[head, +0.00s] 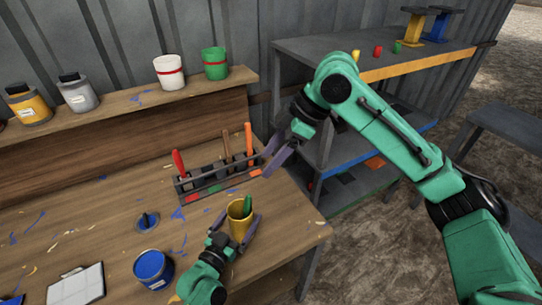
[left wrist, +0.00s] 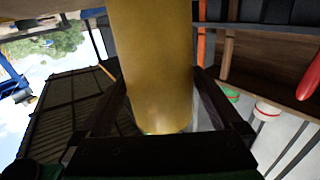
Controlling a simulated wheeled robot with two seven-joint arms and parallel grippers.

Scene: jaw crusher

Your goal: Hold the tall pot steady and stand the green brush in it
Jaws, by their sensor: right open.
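The tall yellow pot (head: 238,228) stands upright near the right front of the wooden workbench. The green brush (head: 247,205) is inside it, its green end showing above the rim on the right side; its lower part is hidden. My left gripper (head: 241,219) has one finger on each side of the pot and is shut on it. The left wrist view shows the pot's yellow wall (left wrist: 158,65) between the two fingers. My right gripper (head: 268,161) is open and empty, above and behind the pot, apart from the brush, near the bench's right edge.
A dark rack (head: 216,190) with red, brown and orange-handled tools stands behind the pot. A blue paint can (head: 153,268) and a white tray (head: 76,287) are to the left. White (head: 169,73) and green (head: 215,64) pots stand on the ledge. A grey shelf unit (head: 312,50) stands beyond the bench.

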